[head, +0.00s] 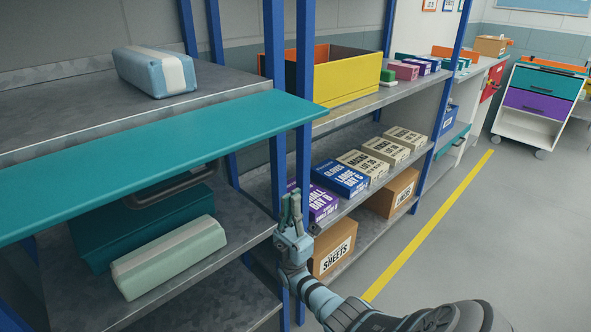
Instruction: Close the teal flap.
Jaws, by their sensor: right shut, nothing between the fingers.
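The teal flap (150,155) sticks out roughly level from the front of the left shelf unit, a long flat panel at about upper-shelf height. A dark bar handle (165,188) shows just below its front edge; I cannot tell what it is fixed to. My right gripper (291,203) points upward, shut and empty, in front of a blue post. In the picture it is below the flap's right end, with a visible gap between them. My left gripper is not in view.
Under the flap are a teal box (90,232) and a pale green wrapped pack (168,258). A blue pack (155,72) lies on the shelf above. Shelves with boxes stand right of the posts. The floor (460,240) at right is clear.

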